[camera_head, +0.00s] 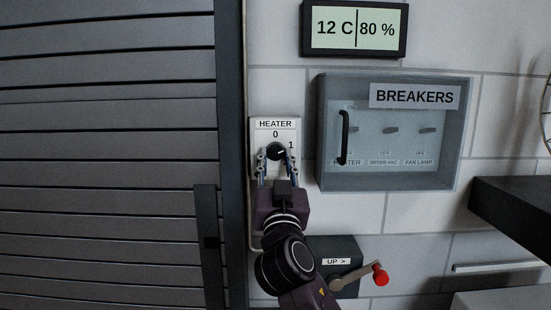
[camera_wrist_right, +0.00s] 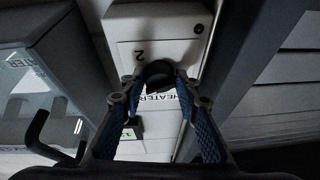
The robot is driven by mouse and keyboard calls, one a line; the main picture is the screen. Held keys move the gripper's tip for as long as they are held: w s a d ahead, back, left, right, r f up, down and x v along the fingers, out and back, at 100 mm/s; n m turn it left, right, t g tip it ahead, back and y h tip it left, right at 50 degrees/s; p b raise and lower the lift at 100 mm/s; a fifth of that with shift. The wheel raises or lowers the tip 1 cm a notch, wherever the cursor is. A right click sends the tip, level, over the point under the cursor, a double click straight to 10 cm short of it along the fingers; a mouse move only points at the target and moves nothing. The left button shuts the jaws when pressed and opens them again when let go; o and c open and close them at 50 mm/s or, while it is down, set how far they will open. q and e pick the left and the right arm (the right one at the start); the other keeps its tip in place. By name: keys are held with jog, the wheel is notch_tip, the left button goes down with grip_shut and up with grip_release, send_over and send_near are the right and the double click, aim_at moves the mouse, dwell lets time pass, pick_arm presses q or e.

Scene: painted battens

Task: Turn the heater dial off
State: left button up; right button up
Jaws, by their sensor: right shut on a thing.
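The heater dial (camera_head: 275,151) is a small black knob on a white plate (camera_head: 288,130) labelled HEATER, with 0 above the knob and 1 to its upper right. A small pale mark on the knob seems to point right, towards the 1. My right gripper (camera_head: 276,159) reaches up from below and is shut on the dial. In the right wrist view the dial (camera_wrist_right: 158,72) sits between the blue-padded fingertips of the right gripper (camera_wrist_right: 160,88). The fingers hide part of the plate. My left gripper is not in view.
A breaker box (camera_head: 388,184) with a clear cover and black handle (camera_head: 344,138) is close on the right. A display (camera_head: 354,29) reads 12 C, 80 %. Below are a crank with a red knob (camera_head: 380,279) and a dark shelf (camera_head: 512,208). A slatted shutter (camera_head: 105,120) fills the left.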

jog(key=shift+d+r+n+y+p, duration=0.1)
jog(key=shift+r+n+y+p, duration=0.1)
jog(key=shift+n+y+p, duration=0.6)
jog(key=n+g+y+p, duration=0.1)
jog(key=n+p, duration=0.3)
jog(key=n+g+y+p, duration=0.1)
jog(key=n+p, duration=0.3)
jog(key=r+n+g+y+p, duration=0.1)
jog(key=n+p, duration=0.3)
jog(key=shift+d+y, duration=0.35)
jog(key=shift+y, duration=0.05)
jog(key=shift+f+n+g+p, duration=0.1)
jog(key=shift+n+g+p, duration=0.5)
jog(key=shift+n+p, duration=0.8)
jog(key=shift+n, duration=0.3)
jog(key=shift+f+y, duration=0.15)
jog(key=shift+y, duration=0.15)
jog(key=o, duration=1.1)
jog(key=shift+s+d, duration=0.1)
